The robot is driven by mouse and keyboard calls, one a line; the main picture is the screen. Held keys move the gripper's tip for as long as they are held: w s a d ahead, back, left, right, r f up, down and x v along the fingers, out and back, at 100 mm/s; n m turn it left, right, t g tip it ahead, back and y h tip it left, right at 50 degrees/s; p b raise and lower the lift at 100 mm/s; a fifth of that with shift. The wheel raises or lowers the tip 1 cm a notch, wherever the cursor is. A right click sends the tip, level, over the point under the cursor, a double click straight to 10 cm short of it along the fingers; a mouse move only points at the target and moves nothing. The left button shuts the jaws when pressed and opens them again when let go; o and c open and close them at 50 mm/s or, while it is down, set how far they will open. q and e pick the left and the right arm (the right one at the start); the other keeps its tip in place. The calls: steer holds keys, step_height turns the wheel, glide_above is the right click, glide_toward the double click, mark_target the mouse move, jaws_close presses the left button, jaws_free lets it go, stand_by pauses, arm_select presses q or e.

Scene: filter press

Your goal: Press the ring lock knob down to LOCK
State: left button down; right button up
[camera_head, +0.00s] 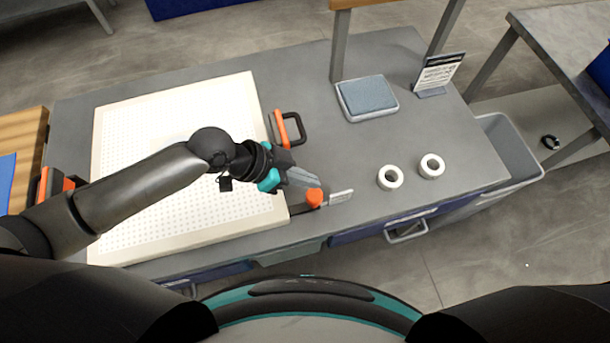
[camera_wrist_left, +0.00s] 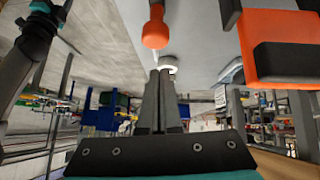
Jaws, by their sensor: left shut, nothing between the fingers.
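The orange ring lock knob (camera_head: 314,196) stands at the front right corner of the white perforated plate (camera_head: 180,150), beside a small white label (camera_head: 341,197). My left gripper (camera_head: 312,181) is shut and empty, with its fingertips just behind the knob in the head view. I cannot tell whether they touch it. In the left wrist view the knob (camera_wrist_left: 155,30) shows above the closed fingers (camera_wrist_left: 161,75), with a visible gap. The label's text is too small to read. My right gripper is not in view.
An orange-and-black handle (camera_head: 287,129) stands at the plate's right edge; an orange part also shows large in the left wrist view (camera_wrist_left: 280,40). Two white rings (camera_head: 390,177) lie on the grey table to the right. A blue-grey pad (camera_head: 367,97) and a sign (camera_head: 438,73) stand behind.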

arm_select(q)
steer(key=v, duration=1)
steer(key=shift+r, duration=0.2)
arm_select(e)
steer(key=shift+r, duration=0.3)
arm_select(q)
steer(key=shift+d, duration=0.1)
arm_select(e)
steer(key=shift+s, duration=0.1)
